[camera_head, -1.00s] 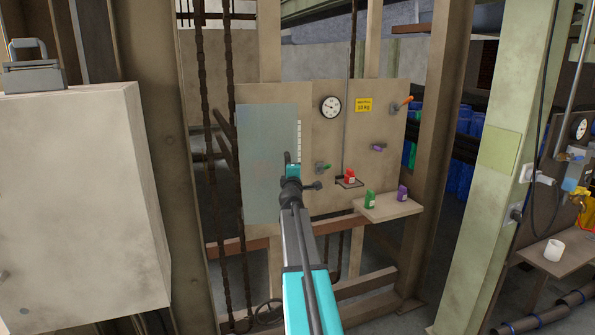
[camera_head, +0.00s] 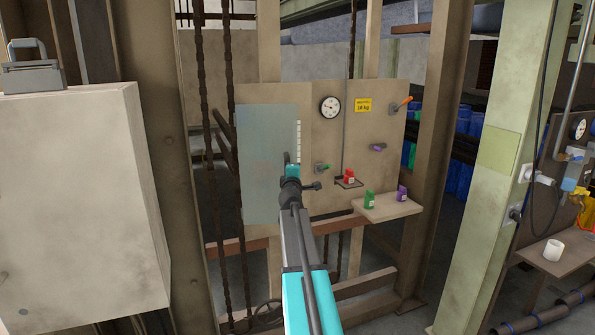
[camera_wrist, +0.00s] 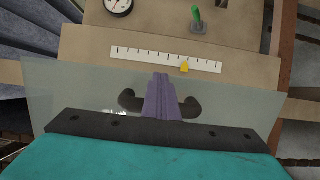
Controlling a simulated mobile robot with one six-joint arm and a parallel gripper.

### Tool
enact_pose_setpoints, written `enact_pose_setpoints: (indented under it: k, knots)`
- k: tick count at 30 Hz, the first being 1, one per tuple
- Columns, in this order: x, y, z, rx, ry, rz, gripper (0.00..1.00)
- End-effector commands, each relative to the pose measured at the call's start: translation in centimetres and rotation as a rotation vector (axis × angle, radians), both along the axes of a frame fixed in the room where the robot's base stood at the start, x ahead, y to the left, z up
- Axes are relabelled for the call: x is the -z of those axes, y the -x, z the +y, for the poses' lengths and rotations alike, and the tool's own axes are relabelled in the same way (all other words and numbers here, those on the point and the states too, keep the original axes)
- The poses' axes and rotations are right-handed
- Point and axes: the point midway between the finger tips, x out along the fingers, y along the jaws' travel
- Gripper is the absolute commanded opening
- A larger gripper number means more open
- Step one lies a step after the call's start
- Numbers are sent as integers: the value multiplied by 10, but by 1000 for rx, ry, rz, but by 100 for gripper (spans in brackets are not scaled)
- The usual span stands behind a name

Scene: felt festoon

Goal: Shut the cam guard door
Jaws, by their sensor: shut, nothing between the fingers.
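The cam guard door appears to be the clear bluish pane (camera_head: 268,150) over the left part of the beige panel. In the wrist view the pane (camera_wrist: 60,85) spans the picture, its edge close to a white scale. The gap between pane and panel cannot be judged exactly. My gripper (camera_head: 287,158) is in front of the pane near its right edge. In the wrist view my gripper (camera_wrist: 161,80) shows its fingers together, empty, over the pane. A dark curved piece (camera_wrist: 190,106) shows on both sides of the fingers, possibly a handle; contact cannot be told.
The panel (camera_head: 330,200) carries a gauge (camera_head: 330,107), a green lever (camera_head: 322,168) and an orange lever (camera_head: 401,104). A shelf (camera_head: 390,210) holds small green and purple blocks. A large beige cabinet (camera_head: 75,200) stands at left. Steel posts flank the panel.

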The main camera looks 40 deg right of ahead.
Motion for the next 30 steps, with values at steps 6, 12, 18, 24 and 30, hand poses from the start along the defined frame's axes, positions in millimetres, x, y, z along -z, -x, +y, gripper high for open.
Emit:
enact_pose_setpoints:
  k: [6,12,18,24,30]
  knots:
    - [0,1,2,0,0,0,0]
    - [0,6,9,-1,-1,-1,0]
    - [1,16,24,-2,-1,-1,0]
    - [0,32,33,-1,-1,1,0]
    - [0,54,35,-3,0,0,0]
